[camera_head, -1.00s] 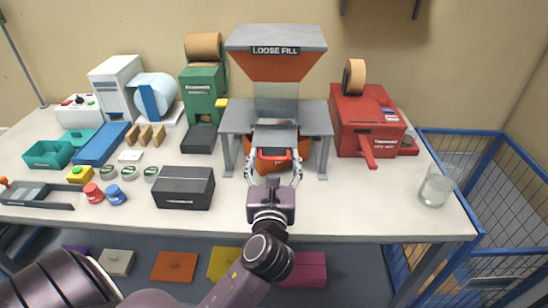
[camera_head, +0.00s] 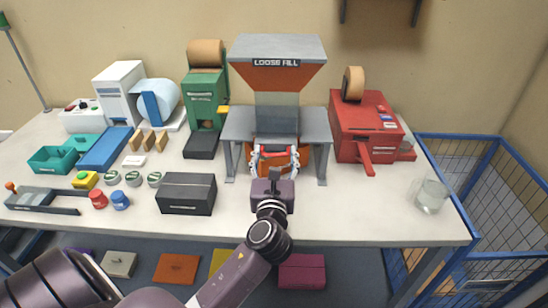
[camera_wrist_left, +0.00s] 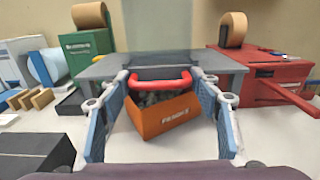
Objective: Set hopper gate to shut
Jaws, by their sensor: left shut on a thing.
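The loose fill hopper (camera_head: 276,62) has an orange funnel and stands on a grey stand (camera_head: 318,125) at the back of the bench. Its gate has a red handle (camera_wrist_left: 158,82), which faces me low in front of the stand. My left gripper (camera_head: 274,161) is shut on this handle, with a blue-padded finger at each end of it. An orange box (camera_wrist_left: 165,118) with dark loose pieces in it sits under the handle, between the fingers in the wrist view. The gate's inner part is hidden under the stand. My right gripper is not in view.
A red machine (camera_head: 366,125) with a lever stands right of the hopper, and a green dispenser (camera_head: 205,95) stands left. A black box (camera_head: 187,194) lies left of my gripper. A glass (camera_head: 431,195) stands near the right edge. The bench between gripper and glass is clear.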

